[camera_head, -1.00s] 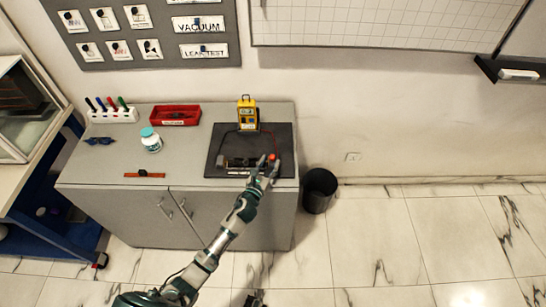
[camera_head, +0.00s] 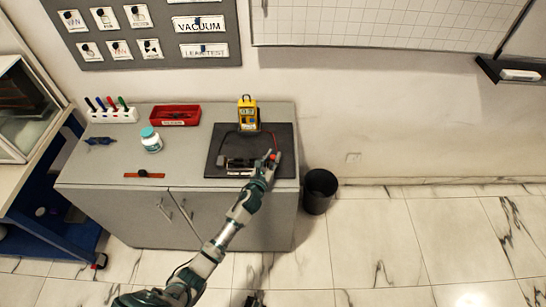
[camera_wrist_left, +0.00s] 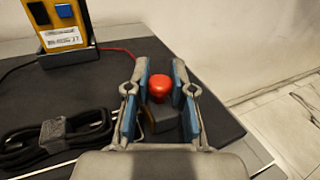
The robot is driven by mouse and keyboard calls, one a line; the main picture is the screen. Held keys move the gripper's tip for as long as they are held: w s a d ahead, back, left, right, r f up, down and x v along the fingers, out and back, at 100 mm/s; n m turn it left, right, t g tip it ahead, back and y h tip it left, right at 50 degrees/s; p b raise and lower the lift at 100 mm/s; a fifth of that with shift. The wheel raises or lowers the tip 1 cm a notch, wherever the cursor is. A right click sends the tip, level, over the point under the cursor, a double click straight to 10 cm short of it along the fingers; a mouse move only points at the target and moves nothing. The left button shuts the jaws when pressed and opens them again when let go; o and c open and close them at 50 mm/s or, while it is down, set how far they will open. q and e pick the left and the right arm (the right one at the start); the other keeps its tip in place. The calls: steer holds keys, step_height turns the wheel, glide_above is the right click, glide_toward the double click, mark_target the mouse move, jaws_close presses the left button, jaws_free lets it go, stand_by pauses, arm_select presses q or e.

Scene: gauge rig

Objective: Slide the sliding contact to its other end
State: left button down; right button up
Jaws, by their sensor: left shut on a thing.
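The sliding contact shows as a red knob (camera_wrist_left: 158,86) over a dark grey block (camera_wrist_left: 165,122) in the left wrist view. My left gripper (camera_head: 272,161) reaches in over the front edge of the mat. In the left wrist view its blue-padded fingers (camera_wrist_left: 161,84) are shut around the knob and block, one on each side. The rail under the contact is mostly hidden. A small dark part at the bottom edge of the head view may be my right gripper.
A yellow meter (camera_head: 248,115) stands behind the rig, with a red lead. A coiled black cable (camera_wrist_left: 50,138) lies on the mat. A red bin (camera_head: 175,116), a white jar (camera_head: 151,142) and a marker rack (camera_head: 112,115) stand left. A black waste bin (camera_head: 319,190) stands right.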

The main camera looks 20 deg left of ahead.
mark_target(284, 165)
arm_select(q)
steer(key=d, duration=0.1)
steer(key=w+d, duration=0.1)
steer(key=d, duration=0.1)
steer(key=shift+d+b, duration=0.1)
steer(key=shift+b, duration=0.3)
steer(key=shift+d+r, duration=0.1)
steer(key=shift+d, duration=0.1)
arm_select(e)
steer(key=shift+w+a+r, duration=0.2)
steer(key=shift+w+r, duration=0.15)
steer(key=shift+r, duration=0.2)
steer(key=shift+w+a+r, duration=0.15)
steer(key=shift+w+r, duration=0.2)
steer(key=shift+r, duration=0.15)
arm_select(q)
steer(key=c, duration=1.2)
jaws_free()
steer(key=shift+d, duration=0.1)
steer(key=shift+o, duration=0.8)
steer(key=shift+d, duration=0.15)
steer(key=shift+w+d, duration=0.1)
steer(key=shift+d, duration=0.15)
arm_select(e)
steer(key=shift+d+f, duration=0.2)
steer(key=shift+d, duration=0.15)
arm_select(q)
steer(key=shift+a, duration=0.15)
arm_select(e)
steer(key=shift+a, duration=0.1)
